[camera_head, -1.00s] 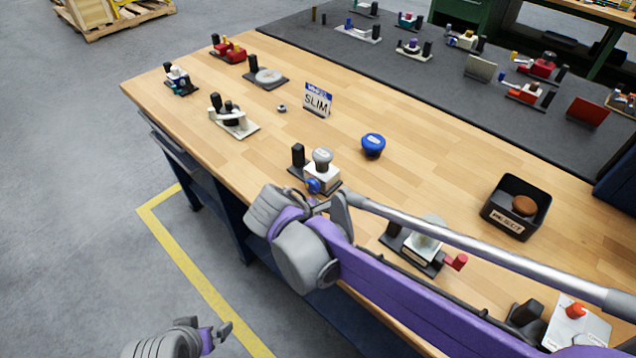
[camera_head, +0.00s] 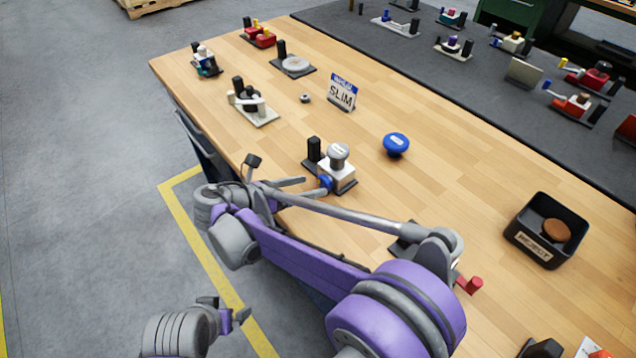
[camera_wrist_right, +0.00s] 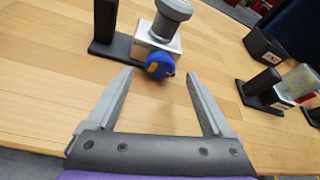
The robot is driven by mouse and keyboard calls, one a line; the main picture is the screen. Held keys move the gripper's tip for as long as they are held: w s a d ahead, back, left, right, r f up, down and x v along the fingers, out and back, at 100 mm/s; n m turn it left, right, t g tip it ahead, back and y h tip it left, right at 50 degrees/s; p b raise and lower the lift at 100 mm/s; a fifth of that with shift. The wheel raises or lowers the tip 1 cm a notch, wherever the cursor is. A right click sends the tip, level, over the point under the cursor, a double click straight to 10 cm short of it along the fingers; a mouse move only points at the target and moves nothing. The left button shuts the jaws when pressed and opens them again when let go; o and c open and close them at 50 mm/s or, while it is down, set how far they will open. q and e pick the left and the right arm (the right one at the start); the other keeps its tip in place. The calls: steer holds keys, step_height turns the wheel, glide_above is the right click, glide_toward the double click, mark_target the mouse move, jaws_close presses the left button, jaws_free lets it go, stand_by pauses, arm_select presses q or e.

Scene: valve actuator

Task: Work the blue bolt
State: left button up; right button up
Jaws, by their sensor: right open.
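The blue bolt (camera_head: 326,183) sticks out of the near side of a white valve block with a grey round cap (camera_head: 338,154), on a dark base with a black post. In the right wrist view the bolt (camera_wrist_right: 159,66) shows a yellow mark on its blue face. My right gripper (camera_head: 309,186) is open, its fingers pointing at the bolt. In the wrist view the bolt lies just beyond the gap between the fingertips (camera_wrist_right: 160,74), with nothing held. My left gripper (camera_head: 237,316) hangs low over the floor, away from the table; its jaw opening is unclear.
A blue knob (camera_head: 396,144) stands right of the valve, and a sign reading SLIM (camera_head: 342,93) behind it. A black reject bin (camera_head: 532,254) holding a brown disc is at right. Another fixture with a red handle (camera_head: 470,285) is partly hidden by my right arm.

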mark_target(321, 183)
steer(key=shift+x, duration=1.9)
jaws_close()
